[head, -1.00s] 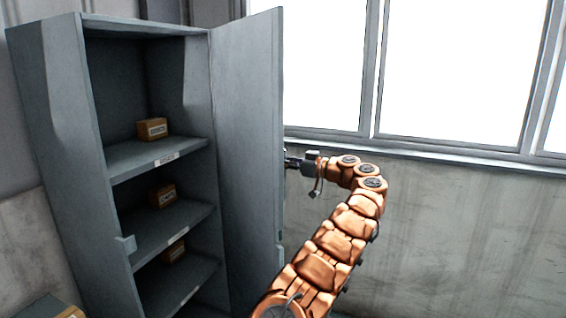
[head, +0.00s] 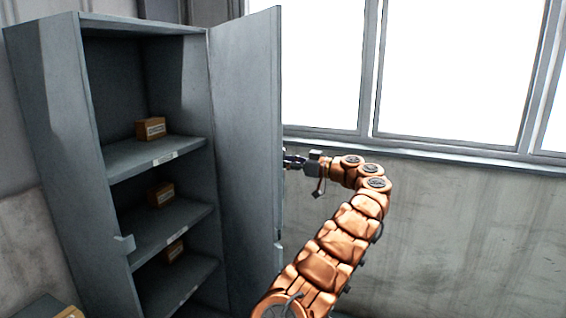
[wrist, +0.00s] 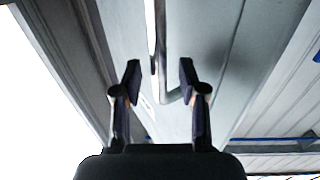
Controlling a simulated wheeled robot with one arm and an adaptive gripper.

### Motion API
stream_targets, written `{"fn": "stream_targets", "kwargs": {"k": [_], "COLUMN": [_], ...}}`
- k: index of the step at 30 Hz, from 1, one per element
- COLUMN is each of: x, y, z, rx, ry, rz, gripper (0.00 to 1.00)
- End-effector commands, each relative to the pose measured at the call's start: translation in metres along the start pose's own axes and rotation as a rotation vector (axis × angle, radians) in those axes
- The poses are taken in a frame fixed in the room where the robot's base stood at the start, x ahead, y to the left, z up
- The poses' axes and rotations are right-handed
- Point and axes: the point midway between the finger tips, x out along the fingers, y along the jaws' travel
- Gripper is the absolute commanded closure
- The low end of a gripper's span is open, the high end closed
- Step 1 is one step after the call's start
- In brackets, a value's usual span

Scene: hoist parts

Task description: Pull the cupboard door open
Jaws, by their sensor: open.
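The grey cupboard (head: 62,150) stands at the left in the head view with its front open. Its door (head: 245,160) is swung out on the right side, standing well away from the shelves. My gripper (head: 288,161) is at the outer face of the door near its free edge; the door partly hides the fingertips. In the wrist view my gripper (wrist: 158,85) is open, its two dark fingers apart. A bent metal door handle (wrist: 162,60) shows between and beyond the fingers, and neither finger is seen closed on it. The door's outer face (wrist: 225,70) fills the view behind.
Shelves (head: 165,158) inside hold small cardboard boxes (head: 151,128). A wall with a window sill (head: 430,158) runs behind my arm. The floor is mostly out of view. Another box (head: 70,312) shows at the lower left edge.

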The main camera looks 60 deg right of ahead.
Motion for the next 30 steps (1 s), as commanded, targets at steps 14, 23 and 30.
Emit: {"fn": "stream_targets", "kwargs": {"k": [14,23,30], "x": [-0.088,-0.106,-0.106], "y": [0.001,0.001,0.000], "z": [0.001,0.000,0.000], "rx": [0.001,0.001,0.001], "ry": [-0.001,0.000,0.000], "rz": [0.002,0.001,0.000], "gripper": [0.59,0.59,0.59]}}
